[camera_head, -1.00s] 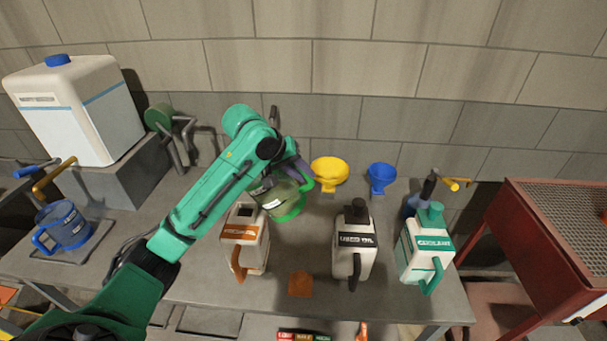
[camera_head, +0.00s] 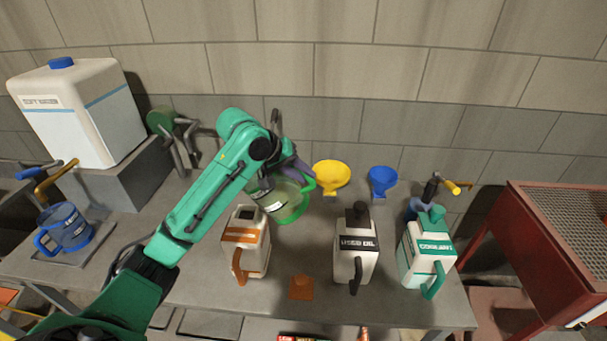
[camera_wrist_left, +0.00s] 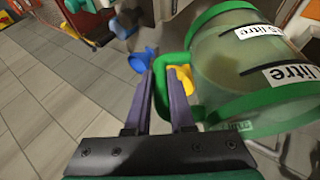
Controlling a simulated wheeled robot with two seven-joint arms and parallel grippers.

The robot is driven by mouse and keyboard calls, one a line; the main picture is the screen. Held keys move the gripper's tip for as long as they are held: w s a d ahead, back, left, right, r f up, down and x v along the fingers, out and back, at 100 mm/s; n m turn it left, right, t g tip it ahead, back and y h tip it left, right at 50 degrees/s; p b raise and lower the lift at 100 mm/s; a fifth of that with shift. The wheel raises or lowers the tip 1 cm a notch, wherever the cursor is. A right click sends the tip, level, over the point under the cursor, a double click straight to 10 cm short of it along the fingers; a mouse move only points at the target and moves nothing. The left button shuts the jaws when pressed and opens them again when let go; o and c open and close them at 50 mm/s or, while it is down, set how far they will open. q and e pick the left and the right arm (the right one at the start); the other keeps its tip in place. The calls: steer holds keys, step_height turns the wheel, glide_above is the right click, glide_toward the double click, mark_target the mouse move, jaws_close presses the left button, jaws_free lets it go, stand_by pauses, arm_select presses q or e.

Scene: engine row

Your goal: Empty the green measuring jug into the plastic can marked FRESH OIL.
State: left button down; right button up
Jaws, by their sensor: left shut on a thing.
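The clear measuring jug with green rims (camera_head: 288,204) is held tilted behind and right of the white can with the orange label. My left gripper (camera_wrist_left: 167,88) is shut on its green handle (camera_wrist_left: 172,100); the jug also fills the right of the left wrist view (camera_wrist_left: 225,65). Its contents cannot be made out. The white can with an orange label and handle (camera_head: 258,257), apparently the FRESH OIL can, stands upright with its top opening uncovered. Its label is too blurred to read. My left forearm passes left of it. My right gripper is out of view.
The USED OIL can (camera_head: 346,264) and COOLANT can (camera_head: 418,265) stand to the right. Yellow (camera_head: 331,175) and blue (camera_head: 382,178) funnels sit behind. A blue jug (camera_head: 70,232) stands at left, below a large white tank (camera_head: 85,125).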

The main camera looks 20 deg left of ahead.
mark_target(281, 174)
arm_select(q)
steer(key=shift+s+a+r+n+t+h, duration=0.15)
steer(key=shift+a+r+t+h, duration=0.15)
steer(key=shift+r+h, duration=0.25)
steer(key=shift+s+a+r+n+t+h, duration=0.1)
steer(key=shift+a+r+n+t+h, duration=0.1)
steer(key=shift+a+r+h, duration=0.3)
stand_by(1.2)
steer(key=shift+s+a+r+n+t+h, duration=0.2)
steer(key=shift+a+t+h, duration=0.1)
steer(key=shift+a+h, duration=0.3)
steer(key=shift+s+a+r+n+t+h, duration=0.1)
steer(key=shift+s+a+r+t+h, duration=0.15)
steer(key=shift+a+h, duration=0.25)
stand_by(1.5)
steer(key=shift+s+a+t+h+b, duration=0.2)
steer(key=shift+a+t+h+b, duration=0.1)
steer(key=shift+a+t+h, duration=0.25)
stand_by(0.7)
steer(key=shift+s+a+f+n+t+h+b, duration=0.1)
steer(key=shift+s+a+n+t+h+b, duration=0.15)
steer(key=shift+a, duration=0.2)
steer(key=shift+s+a+n+t+h+b, duration=0.1)
steer(key=shift+a+h+b, duration=0.25)
steer(key=shift+a, duration=0.1)
stand_by(1.0)
